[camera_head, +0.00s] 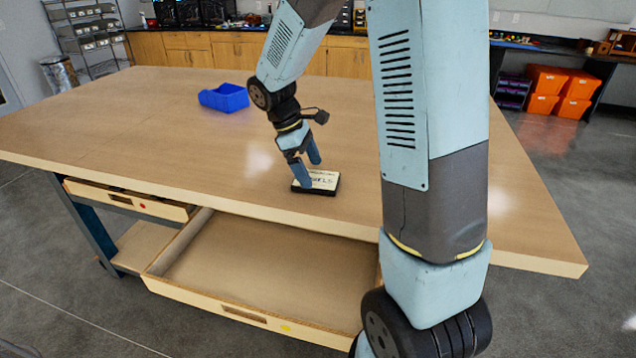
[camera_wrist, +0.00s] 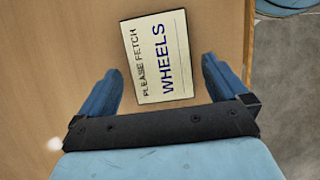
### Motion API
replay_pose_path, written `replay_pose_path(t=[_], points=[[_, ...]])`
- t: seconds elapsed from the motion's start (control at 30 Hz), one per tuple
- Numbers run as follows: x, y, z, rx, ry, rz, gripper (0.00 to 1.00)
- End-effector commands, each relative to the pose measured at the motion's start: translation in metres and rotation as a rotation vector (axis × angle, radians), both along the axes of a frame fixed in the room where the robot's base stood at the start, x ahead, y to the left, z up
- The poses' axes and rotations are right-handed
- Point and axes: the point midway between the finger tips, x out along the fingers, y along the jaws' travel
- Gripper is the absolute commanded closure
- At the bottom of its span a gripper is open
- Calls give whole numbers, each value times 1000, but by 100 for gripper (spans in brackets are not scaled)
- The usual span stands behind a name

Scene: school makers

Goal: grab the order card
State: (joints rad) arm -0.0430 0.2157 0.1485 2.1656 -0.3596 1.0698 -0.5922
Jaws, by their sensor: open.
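The order card (camera_head: 319,179) is a cream card with a dark edge, lying on the wooden table top near its front edge. In the wrist view the card (camera_wrist: 158,58) reads "PLEASE FETCH WHEELS". My gripper (camera_head: 308,174) is just above the card, pointing down, and one finger hides part of the card in the head view. In the wrist view my gripper (camera_wrist: 162,72) is open, with one blue finger on each side of the card's lower end. I cannot tell whether either finger touches it.
An open, empty drawer (camera_head: 260,262) juts out below the table's front edge. A second drawer (camera_head: 130,199) at left is slightly open. A blue bin (camera_head: 224,98) stands farther back on the table (camera_head: 150,130). The table top around the card is clear.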

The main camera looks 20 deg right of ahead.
Motion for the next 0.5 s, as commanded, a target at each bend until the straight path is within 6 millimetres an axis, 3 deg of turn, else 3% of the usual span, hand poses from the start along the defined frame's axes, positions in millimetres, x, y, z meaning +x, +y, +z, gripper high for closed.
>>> replay_pose_path(t=[0.2,0.5], points=[[-5,-8,-22,-1,1,0,0],[-5,-8,-24,0,0,-1,2]])
